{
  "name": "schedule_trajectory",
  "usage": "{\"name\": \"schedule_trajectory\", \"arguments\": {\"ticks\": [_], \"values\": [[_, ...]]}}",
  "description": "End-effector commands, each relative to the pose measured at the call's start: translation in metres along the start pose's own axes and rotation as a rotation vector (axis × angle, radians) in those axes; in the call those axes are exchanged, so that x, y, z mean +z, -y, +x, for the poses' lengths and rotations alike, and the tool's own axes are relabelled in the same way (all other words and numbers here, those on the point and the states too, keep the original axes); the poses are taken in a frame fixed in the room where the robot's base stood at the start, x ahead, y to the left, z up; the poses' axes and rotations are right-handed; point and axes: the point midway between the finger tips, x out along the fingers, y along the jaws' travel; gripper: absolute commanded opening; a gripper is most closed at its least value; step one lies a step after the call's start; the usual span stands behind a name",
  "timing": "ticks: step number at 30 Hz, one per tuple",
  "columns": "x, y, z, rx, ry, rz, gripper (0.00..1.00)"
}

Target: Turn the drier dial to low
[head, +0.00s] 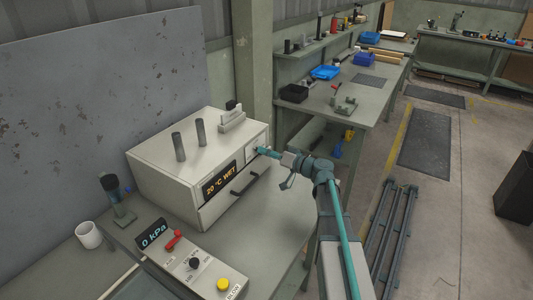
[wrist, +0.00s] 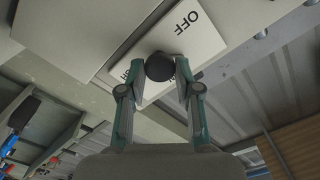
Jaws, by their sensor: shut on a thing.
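The drier (head: 160,165) is a pale box on the bench, with a display (head: 219,182) reading "20 °C WET" on its front. Its dial panel is at the right of the front face, mostly hidden by my gripper (head: 264,152) in the head view. In the wrist view the dial (wrist: 160,67) is a round black knob on a white label plate (wrist: 196,32). "OFF" shows upside down on the plate; other lettering is partly covered by the fingers. My gripper (wrist: 159,72) has one finger on each side of the dial, shut on it. I cannot see the dial's pointer.
A handle (head: 250,176) sits below the dial on the drier front. A control box (head: 190,265) with a red lever and yellow button stands in front, reading "0 kPa". A white mug (head: 89,235) is at left. Another bench (head: 365,100) stands behind my arm.

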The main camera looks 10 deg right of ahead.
Motion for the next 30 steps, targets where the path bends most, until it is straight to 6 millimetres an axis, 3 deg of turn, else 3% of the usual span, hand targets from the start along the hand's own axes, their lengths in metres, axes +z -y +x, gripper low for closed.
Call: {"name": "schedule_trajectory", "arguments": {"ticks": [8, 30], "values": [[0.0023, -0.0022, -0.0001, -0.001, 0.000, 0.109, 0.00], [0.0006, -0.0019, -0.0001, 0.000, 0.000, 0.710, 0.00]]}}
